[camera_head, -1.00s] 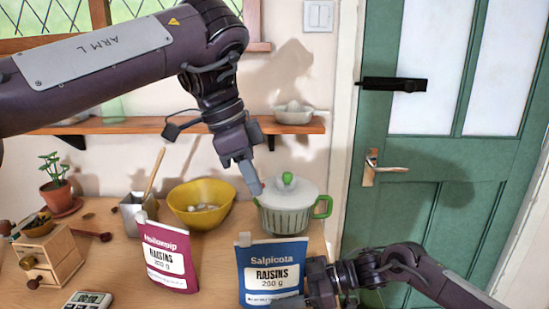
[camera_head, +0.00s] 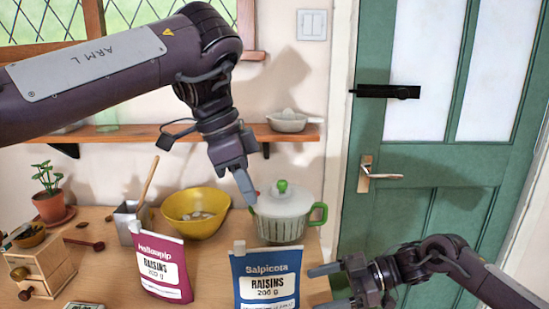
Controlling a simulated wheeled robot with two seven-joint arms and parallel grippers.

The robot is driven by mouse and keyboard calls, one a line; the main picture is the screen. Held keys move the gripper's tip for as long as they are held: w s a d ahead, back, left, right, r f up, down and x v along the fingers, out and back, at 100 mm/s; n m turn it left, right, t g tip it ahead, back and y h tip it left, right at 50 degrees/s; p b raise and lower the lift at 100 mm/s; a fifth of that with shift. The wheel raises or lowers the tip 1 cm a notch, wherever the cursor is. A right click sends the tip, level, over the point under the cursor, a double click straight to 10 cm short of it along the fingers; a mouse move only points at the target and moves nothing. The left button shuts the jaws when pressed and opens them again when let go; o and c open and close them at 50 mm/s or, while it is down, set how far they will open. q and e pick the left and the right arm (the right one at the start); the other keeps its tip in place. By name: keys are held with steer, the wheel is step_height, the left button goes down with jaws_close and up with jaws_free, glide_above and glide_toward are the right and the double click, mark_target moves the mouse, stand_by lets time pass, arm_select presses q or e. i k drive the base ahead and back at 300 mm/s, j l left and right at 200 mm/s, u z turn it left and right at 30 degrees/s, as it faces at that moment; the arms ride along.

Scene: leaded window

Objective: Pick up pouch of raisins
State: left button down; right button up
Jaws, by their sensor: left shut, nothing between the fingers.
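Two pouches labelled raisins stand on the wooden table: a magenta one (camera_head: 162,268) and a blue one (camera_head: 266,280) to its right. The blue pouch is cut off by the bottom edge. My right gripper (camera_head: 318,287) is just right of the blue pouch, its two fingers apart and pointing left, with nothing seen between them. Whether a fingertip touches the pouch I cannot tell. My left gripper (camera_head: 246,190) is shut and empty, pointing down beside the lidded pot, above and behind the pouches.
Behind the pouches are a yellow bowl (camera_head: 196,224), a white pot with green handles (camera_head: 281,217) and a grey container (camera_head: 130,222). A wooden grinder (camera_head: 40,268) and potted plant (camera_head: 49,204) stand left. A shelf (camera_head: 180,133) runs along the wall; a green door (camera_head: 430,225) is right.

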mark_target(160, 258)
steer(key=k, duration=1)
